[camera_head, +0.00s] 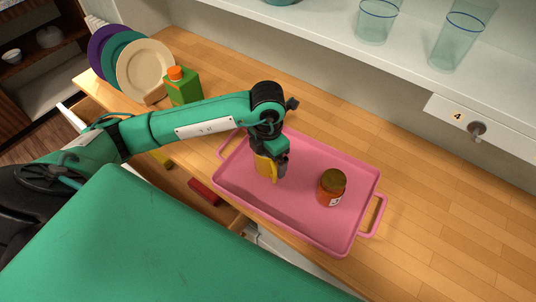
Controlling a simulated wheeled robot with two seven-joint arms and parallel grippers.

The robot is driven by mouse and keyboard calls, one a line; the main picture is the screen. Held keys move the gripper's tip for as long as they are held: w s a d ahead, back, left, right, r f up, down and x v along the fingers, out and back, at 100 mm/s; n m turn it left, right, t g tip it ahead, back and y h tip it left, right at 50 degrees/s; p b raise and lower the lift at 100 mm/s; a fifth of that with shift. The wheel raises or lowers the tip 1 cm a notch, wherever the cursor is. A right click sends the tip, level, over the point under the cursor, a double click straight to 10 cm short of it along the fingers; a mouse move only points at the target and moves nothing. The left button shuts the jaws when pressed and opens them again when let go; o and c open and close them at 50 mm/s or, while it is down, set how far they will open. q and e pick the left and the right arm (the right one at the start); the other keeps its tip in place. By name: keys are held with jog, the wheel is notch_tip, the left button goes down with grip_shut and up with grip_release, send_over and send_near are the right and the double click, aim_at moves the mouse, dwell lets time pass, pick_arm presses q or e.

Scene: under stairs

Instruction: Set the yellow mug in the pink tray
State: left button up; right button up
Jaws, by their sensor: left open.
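The yellow mug (264,168) is at the left part of the pink tray (298,218), mostly hidden by my left gripper. It appears to stand on the tray floor, but its base is hard to make out. My left gripper (273,172) points down at the mug, with its jaws open around or right beside it; the fingertips are partly hidden. The pink tray lies on the wooden counter, with a handle at each end. My right gripper is not in view.
A brown-lidded jar (331,188) stands in the tray's right half. A green carton (182,87) and upright plates (145,70) stand at the back left. An open drawer below the counter holds a red item (204,192). A shelf with glasses (376,20) overhangs the back.

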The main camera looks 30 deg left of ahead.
pick_arm(q)
jog(key=shift+r, duration=0.1)
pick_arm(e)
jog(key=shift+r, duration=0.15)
pick_arm(q)
jog(key=shift+r, duration=0.2)
notch_tip(320, 180, up, 12)
jog(key=b, duration=0.1)
jog(key=shift+f+b, duration=0.15)
jog(key=shift+b, duration=0.25)
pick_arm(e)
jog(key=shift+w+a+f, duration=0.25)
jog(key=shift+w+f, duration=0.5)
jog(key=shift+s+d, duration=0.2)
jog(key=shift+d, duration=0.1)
